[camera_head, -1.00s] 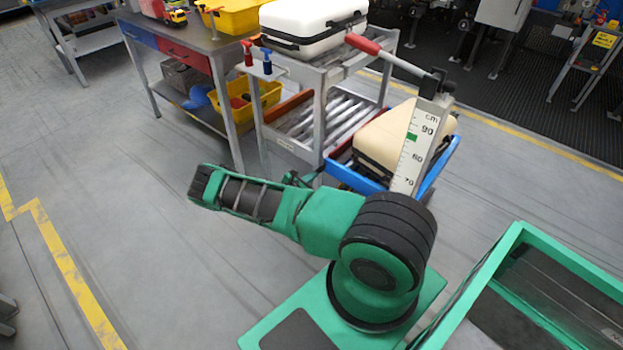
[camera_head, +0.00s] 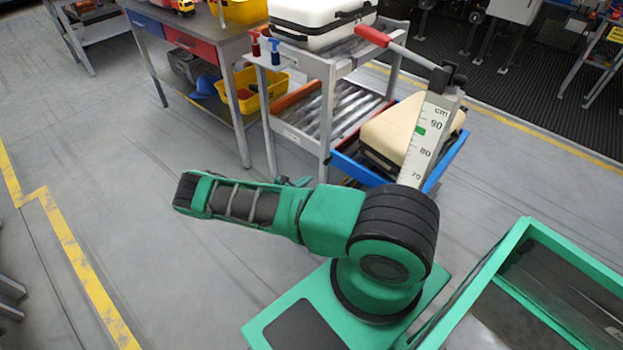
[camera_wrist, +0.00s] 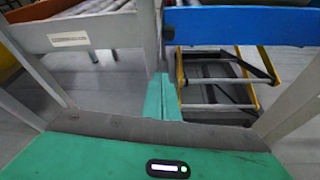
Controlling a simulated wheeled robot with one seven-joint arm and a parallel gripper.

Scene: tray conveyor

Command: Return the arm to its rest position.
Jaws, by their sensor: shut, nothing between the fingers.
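My green arm reaches left from its shoulder across the lower middle of the head view, over open floor, with its elbow end farthest left. My gripper (camera_wrist: 162,98) shows in the wrist view as two green fingers together at the middle, shut with nothing between them. In the head view the gripper is mostly hidden behind my arm. In the wrist view, the grey frame of the roller stand and a blue tray edge (camera_wrist: 250,25) lie beyond the fingers.
The roller stand (camera_head: 328,105) carries a white case (camera_head: 320,22). A blue tray (camera_head: 438,170) with a cream case (camera_head: 398,138) sits beside it. A workbench (camera_head: 230,50) stands at upper left, with a yellow bin (camera_head: 258,98) below. The floor at left is clear.

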